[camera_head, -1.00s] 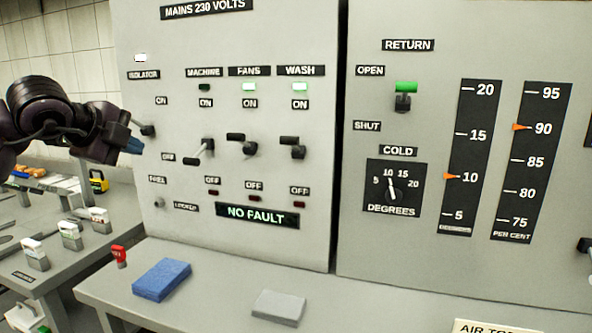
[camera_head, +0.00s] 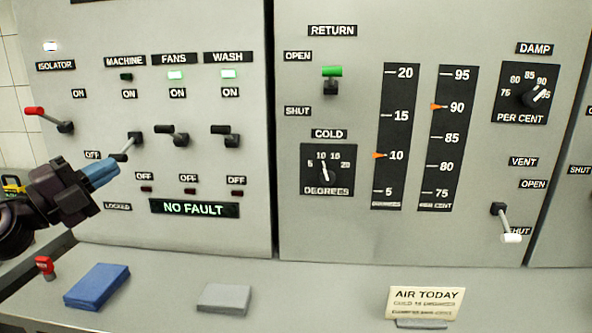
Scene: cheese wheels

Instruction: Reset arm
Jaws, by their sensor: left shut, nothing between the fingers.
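My left gripper (camera_head: 102,173) comes in from the left edge, in front of the lower left part of the mains panel (camera_head: 255,225). Its blue fingers are shut with nothing between them. They point right and up, just below the black and grey machine lever (camera_head: 132,142); I cannot tell whether they touch it. The red isolator lever (camera_head: 48,118) is up and to the left, clear of the gripper. The gripper hides part of the panel's lower left labels. My right gripper is not in view.
The vent lever (camera_head: 506,222) sticks out on the right. Space before the middle panel is free.

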